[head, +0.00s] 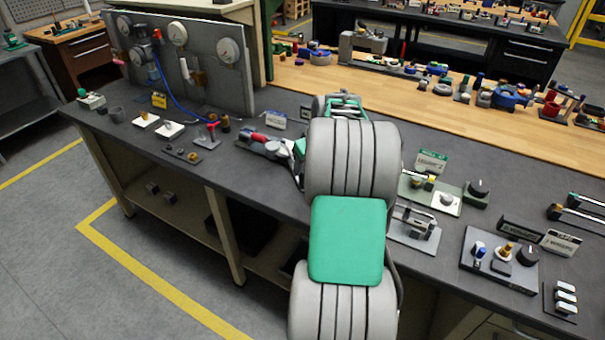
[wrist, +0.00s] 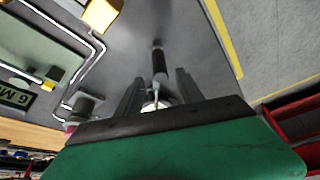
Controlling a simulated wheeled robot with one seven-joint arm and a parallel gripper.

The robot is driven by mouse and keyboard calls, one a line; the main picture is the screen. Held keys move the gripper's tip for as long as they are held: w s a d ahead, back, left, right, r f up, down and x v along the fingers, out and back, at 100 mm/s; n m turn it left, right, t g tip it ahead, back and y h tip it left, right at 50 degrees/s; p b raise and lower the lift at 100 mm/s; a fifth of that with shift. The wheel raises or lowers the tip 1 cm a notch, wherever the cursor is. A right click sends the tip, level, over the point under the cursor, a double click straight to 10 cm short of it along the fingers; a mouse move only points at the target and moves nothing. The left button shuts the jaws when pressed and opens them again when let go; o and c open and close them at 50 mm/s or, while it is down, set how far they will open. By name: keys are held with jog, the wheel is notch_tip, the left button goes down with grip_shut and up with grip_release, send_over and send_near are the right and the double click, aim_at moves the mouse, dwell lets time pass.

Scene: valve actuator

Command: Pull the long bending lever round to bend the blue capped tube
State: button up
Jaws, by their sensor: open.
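In the wrist view my gripper (wrist: 161,76) is open, with one grey finger on each side of a slim upright-looking part. That part, which looks like a lever (wrist: 159,58), has a black grip and a thin pale shank running back between the fingers. I cannot tell whether either finger touches it. A white round piece (wrist: 150,105) shows at the finger roots. A blue cap or a tube with one cannot be made out. In the head view my own arm hides my gripper and the bench around it.
In the wrist view a thin bent metal line (wrist: 98,45) and yellow blocks (wrist: 101,14) lie to the left, beside a green plate (wrist: 35,45). The head view shows a gauge panel (head: 200,65) at left and fixtures such as a knob board (head: 500,258) at right.

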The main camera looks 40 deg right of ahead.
aim_at(300, 177)
jog(key=p+x, duration=0.1)
jog(key=x, duration=0.6)
jog(key=shift+w+f+p, duration=0.25)
jog(key=shift+p, duration=0.05)
jog(key=shift+c, duration=0.2)
grip_shut()
dwell(0.8)
